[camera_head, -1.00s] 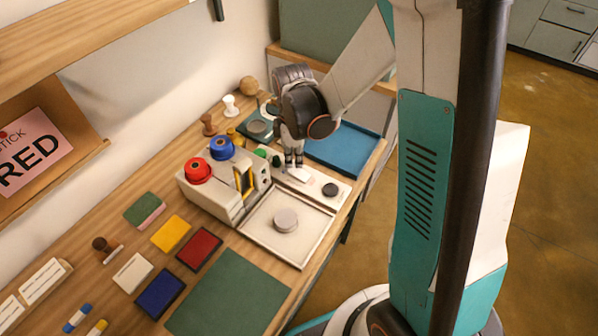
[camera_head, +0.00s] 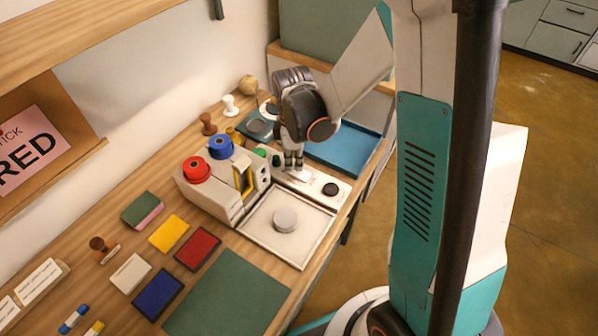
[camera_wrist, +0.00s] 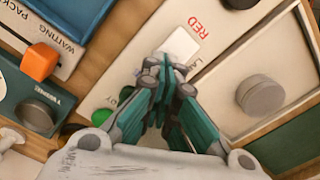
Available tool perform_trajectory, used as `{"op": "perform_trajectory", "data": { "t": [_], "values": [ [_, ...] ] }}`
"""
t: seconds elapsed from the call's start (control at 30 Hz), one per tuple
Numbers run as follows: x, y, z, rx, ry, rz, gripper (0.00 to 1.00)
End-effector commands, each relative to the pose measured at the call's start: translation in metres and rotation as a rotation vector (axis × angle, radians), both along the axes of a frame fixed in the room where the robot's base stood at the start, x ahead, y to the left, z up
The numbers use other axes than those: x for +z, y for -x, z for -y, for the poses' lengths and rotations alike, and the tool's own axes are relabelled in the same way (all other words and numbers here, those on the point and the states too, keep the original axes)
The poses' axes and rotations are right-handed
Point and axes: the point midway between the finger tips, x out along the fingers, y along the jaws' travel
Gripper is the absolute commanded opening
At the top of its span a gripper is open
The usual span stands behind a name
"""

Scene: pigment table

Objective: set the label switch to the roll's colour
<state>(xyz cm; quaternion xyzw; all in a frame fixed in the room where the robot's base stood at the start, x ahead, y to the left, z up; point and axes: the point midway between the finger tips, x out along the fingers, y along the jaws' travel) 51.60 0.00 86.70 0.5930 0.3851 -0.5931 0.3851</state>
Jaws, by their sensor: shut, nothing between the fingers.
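The pale label switch (camera_wrist: 180,46) sits on a white panel (camera_wrist: 222,72) whose printed lettering includes "RED" at one end; its other wording is partly covered. In the head view the panel (camera_head: 313,187) lies at the front of the label machine (camera_head: 228,206). A red roll (camera_head: 197,170) and a blue roll (camera_head: 221,147) stand on the machine. A pink card (camera_head: 32,150) on the wall shelf reads "RED". My gripper (camera_head: 293,170) is shut and empty, pointing down over the panel. In the wrist view my gripper (camera_wrist: 165,78) partly covers the switch, so its setting and any contact are unclear.
A round grey piece (camera_head: 285,220) rests in the pale tray (camera_head: 265,240) beside the panel. A black knob (camera_head: 330,189) and a green button (camera_head: 260,152) are close by. A blue tray (camera_head: 350,150) lies behind. An orange slider (camera_wrist: 40,62) shows at left in the wrist view.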

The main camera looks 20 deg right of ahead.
Motion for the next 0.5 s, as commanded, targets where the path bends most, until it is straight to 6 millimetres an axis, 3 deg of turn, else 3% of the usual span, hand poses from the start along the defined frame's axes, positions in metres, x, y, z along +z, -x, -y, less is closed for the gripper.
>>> {"op": "perform_trajectory", "data": {
  "t": [0.5],
  "values": [
    [-0.0076,0.0,0.0,0.0,0.0,0.0,0.0]
  ]
}}
